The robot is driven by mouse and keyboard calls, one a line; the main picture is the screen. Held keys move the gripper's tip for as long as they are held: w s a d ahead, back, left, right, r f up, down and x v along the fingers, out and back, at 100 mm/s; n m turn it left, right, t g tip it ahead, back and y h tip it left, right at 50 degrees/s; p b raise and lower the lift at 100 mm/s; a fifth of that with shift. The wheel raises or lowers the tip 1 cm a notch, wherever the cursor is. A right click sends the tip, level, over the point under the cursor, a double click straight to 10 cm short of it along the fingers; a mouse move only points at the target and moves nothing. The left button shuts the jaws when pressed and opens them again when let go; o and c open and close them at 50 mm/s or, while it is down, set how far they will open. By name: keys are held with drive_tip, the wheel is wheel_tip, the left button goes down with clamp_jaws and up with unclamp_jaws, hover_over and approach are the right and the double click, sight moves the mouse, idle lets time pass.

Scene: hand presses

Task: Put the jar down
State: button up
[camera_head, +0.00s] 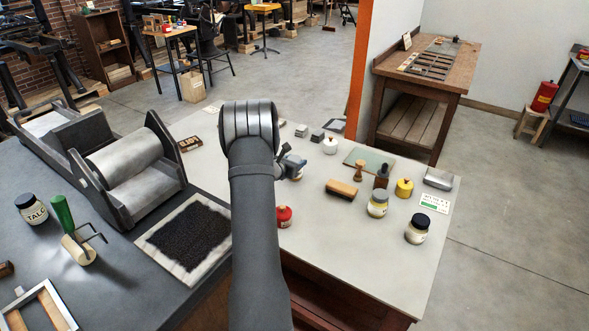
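Several small jars stand on the pale table top. They include a white jar (330,146), a yellow jar (404,188), a jar with a pale yellow label (377,204) and a black-lidded jar (418,229). A red jar (284,216) shows at the right edge of my arm, partly hidden by it; I cannot tell if it rests on the table. A white jar labelled TALC (31,209) stands on the dark bench at the left.
A wooden brush (341,190), a dark bottle (381,176), a wooden-handled stamp (359,170) and a green mat (369,161) crowd the table's right half. A roller press (125,168) and a black inked sheet (189,240) occupy the bench.

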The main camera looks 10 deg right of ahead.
drive_tip(key=shift+c, duration=0.7)
drive_tip(key=shift+r, duration=0.15)
